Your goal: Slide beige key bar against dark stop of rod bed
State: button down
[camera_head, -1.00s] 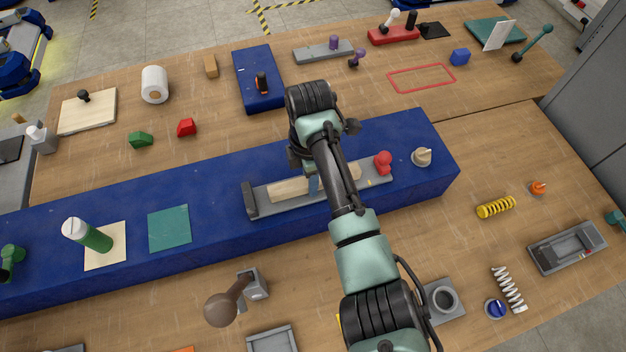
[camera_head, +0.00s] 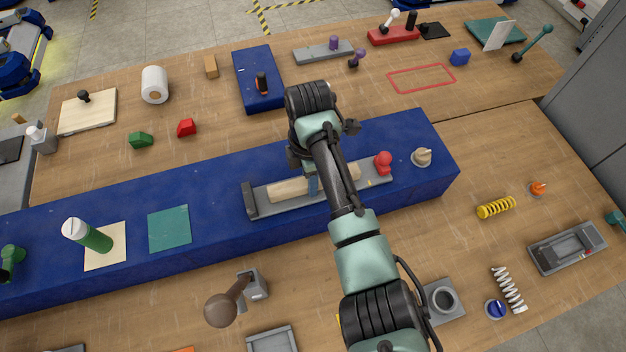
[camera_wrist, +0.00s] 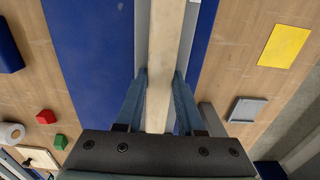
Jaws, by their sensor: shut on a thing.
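The beige key bar (camera_head: 287,190) lies lengthwise in the grey rod bed (camera_head: 268,208) on the long blue block. The dark stop (camera_head: 250,199) stands at the bed's left end, with a small gap between it and the bar's left end. A red knob (camera_head: 383,162) sits at the bed's right end. My gripper (camera_head: 313,185) is shut on the bar near its middle, mostly hidden by my arm. In the wrist view the two blue-grey fingers (camera_wrist: 158,95) stand on either side of the bar (camera_wrist: 162,60).
A tan knob (camera_head: 422,157) is on the blue block (camera_head: 125,200) right of the bed. A brown ball-ended lever (camera_head: 222,309) stands in front of the block.

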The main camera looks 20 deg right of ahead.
jog(key=shift+a, duration=0.3)
jog(key=shift+a+p, duration=0.55)
jog(key=shift+a, duration=0.55)
jog(key=shift+c, duration=2.2)
grip_release()
notch_tip(320, 180, up, 13)
jog(key=p, duration=0.1)
jog(key=shift+p, duration=0.4)
